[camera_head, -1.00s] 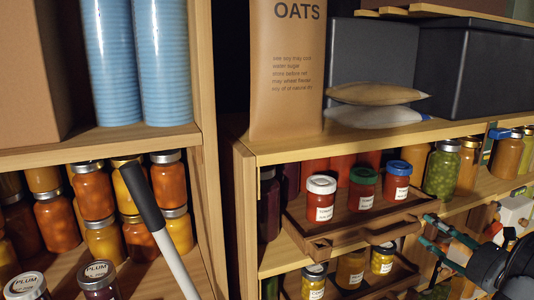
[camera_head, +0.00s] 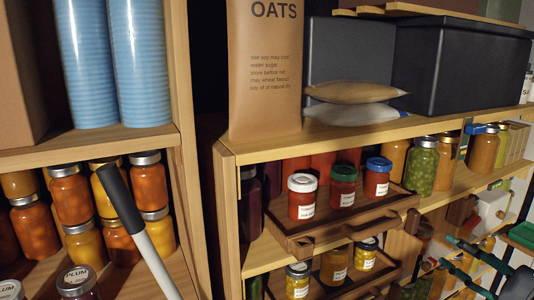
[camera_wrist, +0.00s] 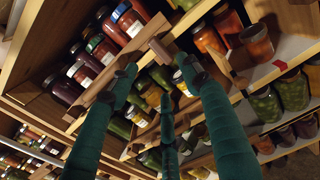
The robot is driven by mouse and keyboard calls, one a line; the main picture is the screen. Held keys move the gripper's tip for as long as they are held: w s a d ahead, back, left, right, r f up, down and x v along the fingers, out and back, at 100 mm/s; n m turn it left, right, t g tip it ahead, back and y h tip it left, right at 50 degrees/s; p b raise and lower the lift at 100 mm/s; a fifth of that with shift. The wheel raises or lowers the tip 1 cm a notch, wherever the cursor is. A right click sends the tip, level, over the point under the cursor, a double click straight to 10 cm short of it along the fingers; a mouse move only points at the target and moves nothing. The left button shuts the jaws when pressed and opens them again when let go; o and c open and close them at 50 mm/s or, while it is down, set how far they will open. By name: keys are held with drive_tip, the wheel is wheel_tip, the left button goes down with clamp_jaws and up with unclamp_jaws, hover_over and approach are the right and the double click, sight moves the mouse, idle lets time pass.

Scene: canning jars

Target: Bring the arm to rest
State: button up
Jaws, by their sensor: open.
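My gripper (camera_wrist: 160,95) has green fingers spread apart with nothing between them in the wrist view. In the head view its green fingers (camera_head: 468,267) show at the lower right edge, in front of the shelf and right of the pulled-out wooden tray (camera_head: 292,245). The tray holds a white-lidded jar (camera_head: 302,203), a green-lidded jar (camera_head: 342,193) and a blue-lidded jar (camera_head: 377,183). In the wrist view the fingers appear in front of shelves of jars. Most of my arm is outside the head view.
A left shelf unit holds orange jars (camera_head: 70,200) and blue cylinders (camera_head: 88,60). A pale pole with a dark grip (camera_head: 120,200) leans in front. An oats bag (camera_head: 264,75) and dark bins (camera_head: 460,65) stand on top.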

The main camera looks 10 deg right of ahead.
sight(417, 224)
drive_tip(key=x, duration=1.2)
drive_tip(key=shift+a, duration=0.25)
drive_tip(key=shift+w+r+m+p, duration=0.25)
drive_tip(key=shift+r+m+p, duration=0.15)
drive_tip(key=shift+p, duration=0.6)
drive_tip(key=shift+m+p, duration=0.5)
drive_tip(key=shift+p, duration=0.2)
drive_tip(key=m+p, duration=0.2)
drive_tip(key=shift+s+d+r+p, duration=0.1)
drive_tip(key=shift+s+r+p, duration=0.15)
drive_tip(key=shift+p, duration=0.15)
drive_tip(key=m+p, duration=0.2)
drive_tip(key=shift+w+f+m+p, duration=0.1)
drive_tip(key=shift+w+m+p, duration=0.05)
drive_tip(key=shift+m+p, duration=0.2)
drive_tip(key=m+p, duration=0.2)
drive_tip(key=shift+f+m+p, duration=0.1)
drive_tip(key=shift+m+p, duration=0.2)
drive_tip(key=shift+m, duration=0.05)
drive_tip(key=shift+f+m+p, duration=0.15)
drive_tip(key=shift+m+p, duration=0.2)
drive_tip(key=shift+m, duration=0.35)
drive_tip(key=shift+d, duration=0.15)
